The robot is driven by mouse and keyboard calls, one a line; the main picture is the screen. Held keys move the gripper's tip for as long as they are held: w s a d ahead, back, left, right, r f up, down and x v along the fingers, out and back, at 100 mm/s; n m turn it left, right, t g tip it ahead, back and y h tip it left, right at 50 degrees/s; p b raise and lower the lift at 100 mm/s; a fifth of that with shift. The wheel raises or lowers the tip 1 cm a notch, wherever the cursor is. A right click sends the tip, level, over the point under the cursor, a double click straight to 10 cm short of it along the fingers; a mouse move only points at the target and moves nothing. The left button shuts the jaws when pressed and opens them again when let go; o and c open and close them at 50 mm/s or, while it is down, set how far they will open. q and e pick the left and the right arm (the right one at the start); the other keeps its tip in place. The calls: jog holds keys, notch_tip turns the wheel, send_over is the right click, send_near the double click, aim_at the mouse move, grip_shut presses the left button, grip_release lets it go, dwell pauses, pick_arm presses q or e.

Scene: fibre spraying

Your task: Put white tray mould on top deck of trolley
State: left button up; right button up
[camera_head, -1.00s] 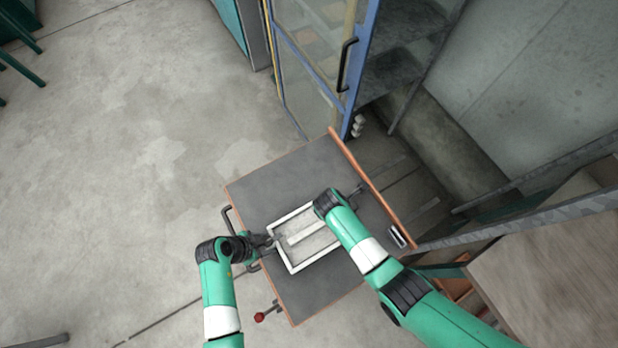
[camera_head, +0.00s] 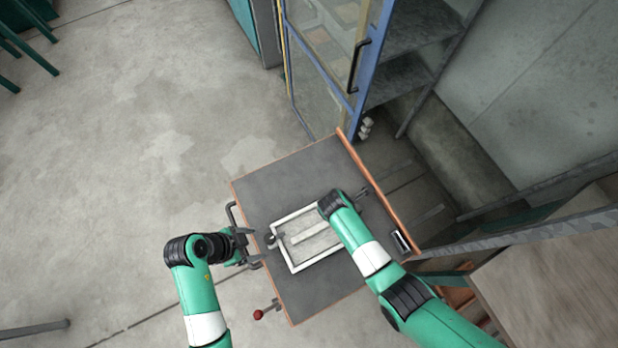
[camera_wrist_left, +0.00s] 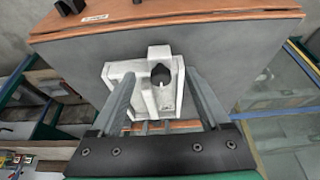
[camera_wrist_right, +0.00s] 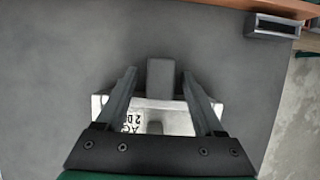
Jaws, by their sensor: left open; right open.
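The white tray mould (camera_head: 285,258) lies flat on the dark grey top deck of the trolley (camera_head: 290,177). My left gripper (camera_head: 248,246) is open and empty just left of the tray's left side, apart from it. In the left wrist view the tray's near end (camera_wrist_left: 145,88), with a dark knob, shows between and beyond the open fingers (camera_wrist_left: 160,88). My right gripper is hidden under its own arm in the head view, over the tray's right side. In the right wrist view its fingers (camera_wrist_right: 157,85) stand open around a grey block on the tray's labelled edge (camera_wrist_right: 165,118).
A blue-framed glass cabinet (camera_head: 330,75) stands behind the trolley. A red-knobbed lever (camera_head: 258,314) and a black handle (camera_head: 232,215) stick out on the trolley's left. A brown surface (camera_head: 560,290) is at right.

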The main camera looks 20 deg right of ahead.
pick_arm(q)
jog(key=v, duration=0.3)
jog(key=shift+a+r, duration=0.1)
jog(key=shift+r, duration=0.15)
pick_arm(e)
jog(key=v, duration=1.2)
